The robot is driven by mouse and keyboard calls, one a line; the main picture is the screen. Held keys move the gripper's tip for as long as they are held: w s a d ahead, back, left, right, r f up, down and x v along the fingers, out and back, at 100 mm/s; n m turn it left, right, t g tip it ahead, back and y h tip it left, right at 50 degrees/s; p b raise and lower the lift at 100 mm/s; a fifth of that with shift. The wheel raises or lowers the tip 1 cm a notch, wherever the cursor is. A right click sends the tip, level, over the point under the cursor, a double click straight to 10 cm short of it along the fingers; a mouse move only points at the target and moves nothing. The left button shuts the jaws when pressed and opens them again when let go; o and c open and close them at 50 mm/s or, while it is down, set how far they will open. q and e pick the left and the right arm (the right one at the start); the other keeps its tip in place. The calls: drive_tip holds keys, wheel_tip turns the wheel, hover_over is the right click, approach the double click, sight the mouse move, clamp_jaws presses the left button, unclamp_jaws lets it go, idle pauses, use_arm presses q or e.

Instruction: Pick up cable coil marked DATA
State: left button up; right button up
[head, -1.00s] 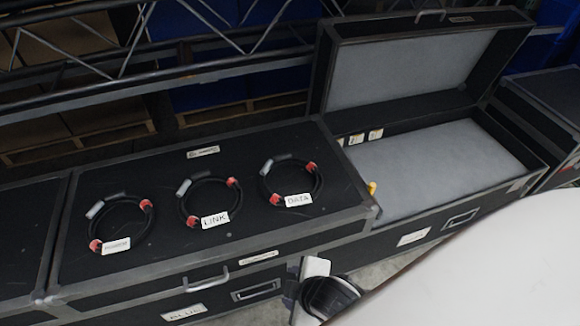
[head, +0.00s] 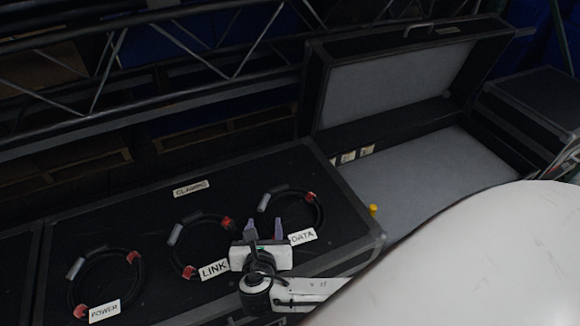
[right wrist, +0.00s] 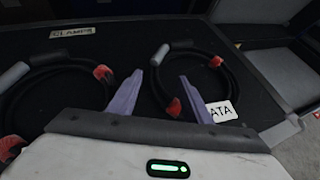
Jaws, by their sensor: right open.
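The cable coil marked DATA (head: 319,211) lies flat on the closed black case lid, a dark ring with red bands, a grey sleeve and a white DATA tag (head: 303,237). In the right wrist view the coil (right wrist: 231,77) is ahead, its tag partly cut to "ATA" behind a finger. My right gripper (head: 264,230) is open and empty, at the near left side of the DATA coil, between it and the LINK coil. Its purple fingers (right wrist: 156,94) show in the right wrist view; the right finger overlaps the coil's near left part. Whether they touch it is unclear. My left gripper is not in view.
The LINK coil (head: 176,252) and the POWER coil (head: 70,290) lie to the left on the same lid (head: 150,222). An open case (head: 405,180) with grey lining stands at right, with a yellow knob (head: 373,209) near its edge. A metal truss runs behind.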

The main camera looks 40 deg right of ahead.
sight(263, 213)
drive_tip(key=x, duration=0.3)
drive_tip(key=b+x, duration=0.1)
drive_tip(key=x, duration=0.1)
drive_tip(key=shift+w+a+r, duration=0.1)
drive_tip(key=shift+w+r, duration=0.1)
drive_tip(key=shift+w, duration=0.15)
drive_tip(key=shift+c, duration=0.3)
clamp_jaws()
drive_tip(key=shift+a, duration=0.1)
